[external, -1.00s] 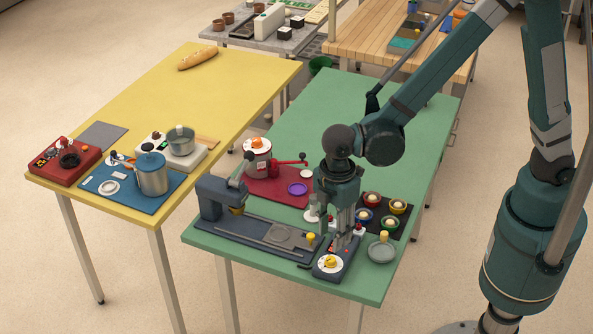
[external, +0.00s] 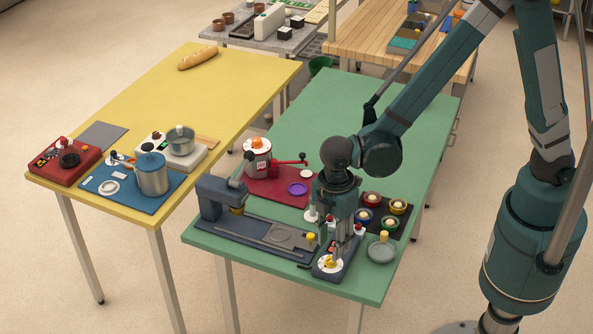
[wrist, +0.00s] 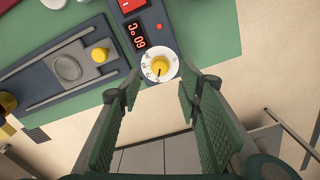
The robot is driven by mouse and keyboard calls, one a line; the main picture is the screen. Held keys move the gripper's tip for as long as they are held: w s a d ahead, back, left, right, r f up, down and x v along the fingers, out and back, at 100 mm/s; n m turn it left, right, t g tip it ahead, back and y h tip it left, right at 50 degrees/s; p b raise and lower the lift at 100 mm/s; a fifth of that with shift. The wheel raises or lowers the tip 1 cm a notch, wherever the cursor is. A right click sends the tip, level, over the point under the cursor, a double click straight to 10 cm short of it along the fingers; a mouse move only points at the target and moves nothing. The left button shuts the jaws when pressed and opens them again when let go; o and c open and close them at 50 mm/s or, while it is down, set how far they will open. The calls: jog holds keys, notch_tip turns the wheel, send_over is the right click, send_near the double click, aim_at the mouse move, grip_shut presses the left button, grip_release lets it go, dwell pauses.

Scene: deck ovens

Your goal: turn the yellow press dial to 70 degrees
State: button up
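The yellow press dial (external: 331,263) sits on a white marked disc at the front end of a dark control box (external: 327,272) on the green table. In the wrist view the dial (wrist: 160,67) lies just beyond my fingertips, between their lines. My gripper (external: 340,254) points down over the box, close to the dial. In the wrist view my gripper (wrist: 160,92) is open, with a clear gap between its fingers. I cannot tell whether a finger touches the dial.
The dark press (external: 215,200) with its long base stands left of the box. A yellow knob (wrist: 100,55) is on that base. Several small coloured bowls (external: 372,199) and a grey dish (external: 381,252) are to the right. The table's front edge is close.

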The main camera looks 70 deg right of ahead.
aim_at(331, 261)
jog(key=shift+f, duration=2.75)
jog(key=c, duration=0.9)
